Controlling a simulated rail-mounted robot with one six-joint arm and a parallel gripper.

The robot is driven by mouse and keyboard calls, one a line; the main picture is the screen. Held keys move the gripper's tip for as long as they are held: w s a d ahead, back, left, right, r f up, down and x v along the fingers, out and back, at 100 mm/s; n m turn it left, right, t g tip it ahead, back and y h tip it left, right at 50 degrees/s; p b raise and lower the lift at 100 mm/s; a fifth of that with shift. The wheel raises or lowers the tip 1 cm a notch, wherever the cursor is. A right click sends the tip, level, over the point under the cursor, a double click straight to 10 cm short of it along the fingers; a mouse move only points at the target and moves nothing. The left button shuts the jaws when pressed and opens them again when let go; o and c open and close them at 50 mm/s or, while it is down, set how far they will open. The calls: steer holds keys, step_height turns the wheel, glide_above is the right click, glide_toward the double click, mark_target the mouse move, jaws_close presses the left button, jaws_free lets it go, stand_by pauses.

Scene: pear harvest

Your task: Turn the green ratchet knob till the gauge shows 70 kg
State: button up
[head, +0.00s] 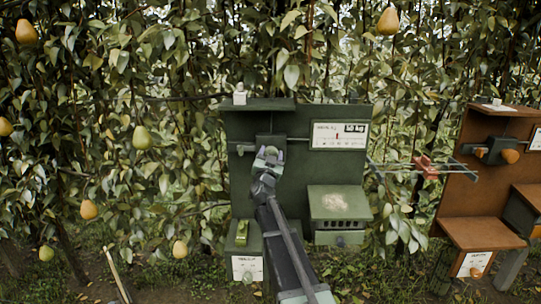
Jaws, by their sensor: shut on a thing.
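A dark green panel (295,117) stands in front of the foliage. The green knob (271,149) shows as a small pale green patch at the panel's left part, mostly hidden by my gripper (269,155). My gripper reaches up from below and is shut on the knob, one finger at each side. The white gauge (339,135) is on the panel to the right of the knob. It has a short red needle left of its middle and a dark readout at its upper right, too small to read surely.
A green box with a sloped top (337,198) juts out below the gauge. A bright green item (242,233) sits on a ledge at lower left. A brown panel (485,180) with an orange knob stands right. Pears (142,137) hang at left.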

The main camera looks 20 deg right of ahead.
steer(key=m+g, duration=0.1)
steer(key=m, duration=0.1)
steer(key=m+h+p, duration=0.1)
steer(key=m, duration=0.1)
steer(key=shift+r+m+g, duration=0.15)
steer(key=shift+m+g, duration=0.25)
steer(key=shift+m+g+h+p, duration=0.4)
steer(key=shift+m+g+h, duration=0.25)
steer(key=shift+m, duration=0.85)
steer(key=o, duration=0.9)
steer(key=b+v, duration=0.2)
steer(key=v, duration=0.9)
steer(key=shift+r+b, duration=0.1)
steer(key=shift+b, duration=0.25)
steer(key=shift+m, duration=0.3)
